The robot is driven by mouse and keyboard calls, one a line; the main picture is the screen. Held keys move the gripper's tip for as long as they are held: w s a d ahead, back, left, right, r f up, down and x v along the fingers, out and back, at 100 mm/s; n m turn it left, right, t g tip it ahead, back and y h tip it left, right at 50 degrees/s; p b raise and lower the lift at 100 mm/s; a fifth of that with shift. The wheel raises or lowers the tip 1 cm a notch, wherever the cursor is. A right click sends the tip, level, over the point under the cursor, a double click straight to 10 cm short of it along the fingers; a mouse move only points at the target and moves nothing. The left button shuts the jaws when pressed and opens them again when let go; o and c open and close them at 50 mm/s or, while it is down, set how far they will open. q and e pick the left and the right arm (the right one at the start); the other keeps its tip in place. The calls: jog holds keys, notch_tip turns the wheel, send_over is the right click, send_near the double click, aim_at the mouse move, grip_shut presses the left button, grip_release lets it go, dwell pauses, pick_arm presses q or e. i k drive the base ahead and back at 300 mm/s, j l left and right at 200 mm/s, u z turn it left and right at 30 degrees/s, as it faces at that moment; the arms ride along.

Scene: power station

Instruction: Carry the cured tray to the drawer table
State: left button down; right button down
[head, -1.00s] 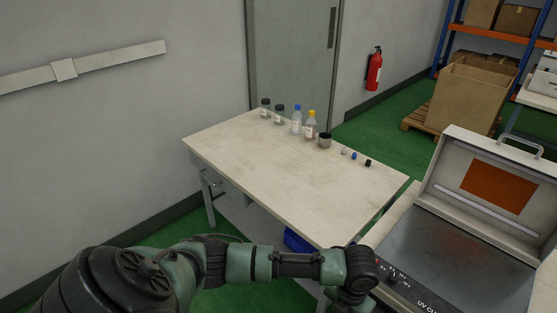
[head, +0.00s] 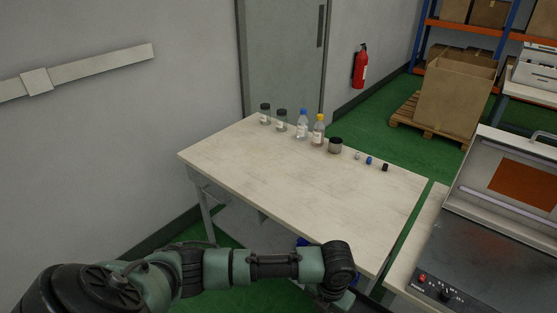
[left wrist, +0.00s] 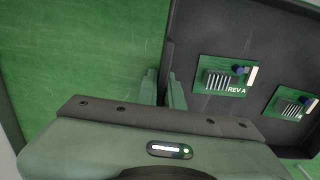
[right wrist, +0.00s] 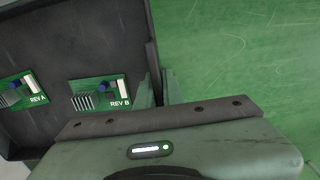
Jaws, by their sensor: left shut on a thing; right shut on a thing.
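The tray is dark and shallow. In the left wrist view the tray (left wrist: 216,105) holds green circuit boards, one marked REV A (left wrist: 222,75). My left gripper (left wrist: 165,88) is shut on its wall. In the right wrist view the tray (right wrist: 100,38) shows a REV A board and a REV B board (right wrist: 98,92). My right gripper (right wrist: 158,88) is shut on the wall there. Green floor shows beside the tray in both wrist views. In the head view the pale drawer table (head: 290,180) stands ahead; my right gripper is out of frame.
Jars, bottles (head: 302,125), a dark cup (head: 335,145) and small caps (head: 369,160) line the table's far edge; the rest of its top is clear. The open UV curing unit (head: 470,260) stands at right. A fire extinguisher (head: 360,66) hangs on the wall.

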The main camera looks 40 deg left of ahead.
aim_at(332, 201)
jog(key=j, duration=1.85)
jog(key=i+j, duration=0.1)
jog(key=i, duration=1.3)
